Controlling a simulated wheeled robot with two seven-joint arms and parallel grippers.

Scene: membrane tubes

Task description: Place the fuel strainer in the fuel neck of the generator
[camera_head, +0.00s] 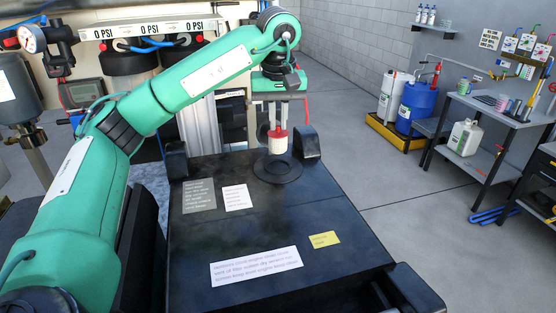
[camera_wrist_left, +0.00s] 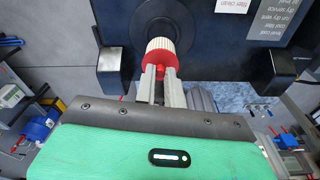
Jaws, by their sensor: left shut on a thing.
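The fuel strainer is a white ridged cylinder (camera_head: 278,146) with a red top, upright in the head view. My left gripper (camera_head: 278,128) points down and is shut on its red top. The dark round fuel neck (camera_head: 278,173) is on the black top of the generator (camera_head: 250,235), near its far edge. The strainer's lower end shows over the back part of the neck; I cannot tell whether it touches. In the left wrist view the strainer (camera_wrist_left: 160,48) hides part of the neck (camera_wrist_left: 157,28), and the left gripper's fingers (camera_wrist_left: 160,78) grip it. My right gripper is not in view.
Dark blocks (camera_head: 306,143) stand on both sides of the neck. Paper notes (camera_head: 256,266) lie flat on the generator top. A workbench (camera_head: 500,106) and a blue drum (camera_head: 417,106) stand at the right.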

